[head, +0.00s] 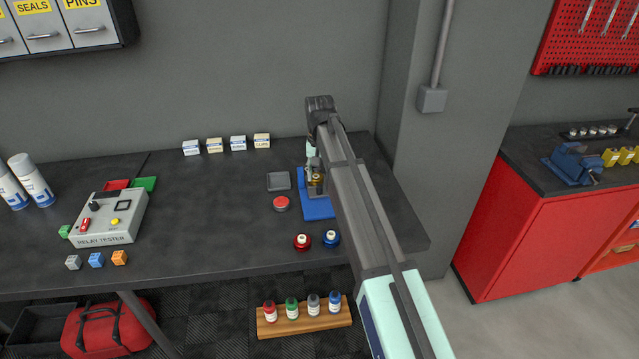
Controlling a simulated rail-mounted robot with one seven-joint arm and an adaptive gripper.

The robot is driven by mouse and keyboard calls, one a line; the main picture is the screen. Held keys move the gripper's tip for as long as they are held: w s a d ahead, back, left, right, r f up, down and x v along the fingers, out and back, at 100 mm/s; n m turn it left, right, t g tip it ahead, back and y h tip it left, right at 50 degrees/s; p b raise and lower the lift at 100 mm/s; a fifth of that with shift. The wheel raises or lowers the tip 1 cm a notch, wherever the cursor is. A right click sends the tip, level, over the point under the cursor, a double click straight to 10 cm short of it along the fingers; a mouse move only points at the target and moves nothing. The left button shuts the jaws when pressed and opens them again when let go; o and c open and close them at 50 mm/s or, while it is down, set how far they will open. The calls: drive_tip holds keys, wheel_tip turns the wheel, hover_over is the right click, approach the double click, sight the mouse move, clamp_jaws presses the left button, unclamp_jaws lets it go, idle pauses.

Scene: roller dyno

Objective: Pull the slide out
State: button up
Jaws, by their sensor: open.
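A blue base plate (318,209) lies on the dark bench, partly hidden by my arm. A small metal fixture with a brass-coloured part (317,180) stands on it. I cannot tell which part of it is the slide. My gripper (313,169) points down at this fixture from above. It is small in view and partly hidden by my arm; it is open, and whether its fingers touch the fixture is not clear.
A grey tray (278,181) and a red-lidded tin (281,204) are left of the plate. Red (302,242) and blue (331,239) round items sit near the front edge. Small boxes (238,143) stand behind; a relay tester (110,218) is far left. The bench between is clear.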

sight(320, 186)
drive_tip(key=shift+f+p, duration=0.55)
drive_tip(key=shift+f, duration=2.05)
clamp_jaws()
